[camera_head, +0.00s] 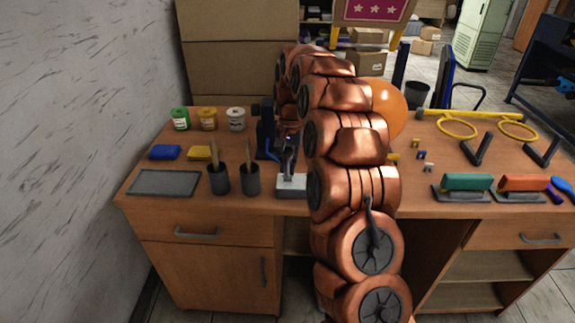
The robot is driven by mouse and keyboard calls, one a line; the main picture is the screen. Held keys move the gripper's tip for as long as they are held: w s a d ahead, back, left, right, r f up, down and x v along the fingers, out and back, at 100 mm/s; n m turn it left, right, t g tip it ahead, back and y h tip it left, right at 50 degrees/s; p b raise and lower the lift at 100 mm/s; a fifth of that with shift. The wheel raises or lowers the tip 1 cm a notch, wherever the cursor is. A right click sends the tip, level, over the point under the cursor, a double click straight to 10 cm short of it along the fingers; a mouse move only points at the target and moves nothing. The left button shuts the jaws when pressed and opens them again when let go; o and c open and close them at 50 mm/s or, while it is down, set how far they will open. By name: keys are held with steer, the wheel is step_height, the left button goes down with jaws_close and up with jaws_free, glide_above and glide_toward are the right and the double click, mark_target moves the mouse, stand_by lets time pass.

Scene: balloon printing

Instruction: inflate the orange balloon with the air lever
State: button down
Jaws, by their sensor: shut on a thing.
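The orange balloon (391,105) is round and swollen, behind my copper-coloured arm on the desk's right half. Its left side is hidden by the arm, and so is whatever holds it. The air lever has a pale grey block base (291,186) at the desk's front edge, left of my arm. My dark gripper (288,170) points down right above this base and is shut on the lever. The fingertips are small and dark, so the exact grip is hard to see.
Two dark cups (219,180) with handles, paint jars (208,119) and a grey pad (164,183) are at left. Green (466,187) and orange-red (523,187) squeegees and yellow hoops (458,126) lie at right.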

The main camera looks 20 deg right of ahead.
steer(key=shift+w+r, duration=0.25)
steer(key=shift+w, duration=0.05)
steer(key=c, duration=1.3)
jaws_free()
steer(key=shift+f, duration=0.1)
steer(key=shift+o, duration=0.6)
steer(key=shift+s+f, duration=0.1)
steer(key=shift+w+d+r, duration=0.1)
steer(key=shift+r, duration=1.15)
steer(key=shift+w+d+r, duration=0.1)
steer(key=shift+w+r, duration=0.05)
steer(key=shift+r, duration=1.1)
steer(key=shift+w+d+r, duration=0.1)
steer(key=shift+r, duration=1.15)
